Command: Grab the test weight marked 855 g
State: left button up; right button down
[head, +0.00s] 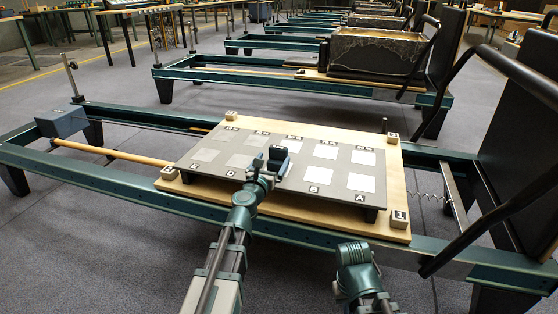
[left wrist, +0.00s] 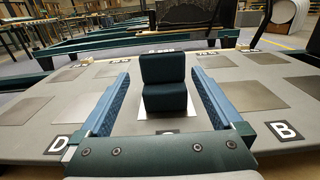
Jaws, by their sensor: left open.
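A dark teal block, the test weight (left wrist: 165,92), stands on a light square of the grey board between the D and B labels. It looks stepped, with a taller back part. No mark on it can be read. In the head view the weight (head: 277,155) is small and partly covered by my gripper. My left gripper (left wrist: 161,78) is open, with one blue-padded finger on each side of the weight and a gap on both sides. It also shows over the board in the head view (head: 272,163). My right arm shows at the lower right, but its gripper cannot be made out.
The grey board (head: 226,177) has rows of pale squares with letter labels and lies on a wooden platform (head: 400,195) across a green reformer frame (head: 120,190). Numbered blocks (head: 399,218) sit at the platform's corners. A black curved bar (head: 470,240) stands to the right.

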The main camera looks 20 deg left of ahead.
aim_at(277, 155)
pick_arm(q)
jog(key=w, duration=0.5)
jog(key=shift+w+d+f, duration=0.1)
jog(key=shift+d+f, duration=0.05)
jog(key=shift+d, duration=0.15)
grip_shut()
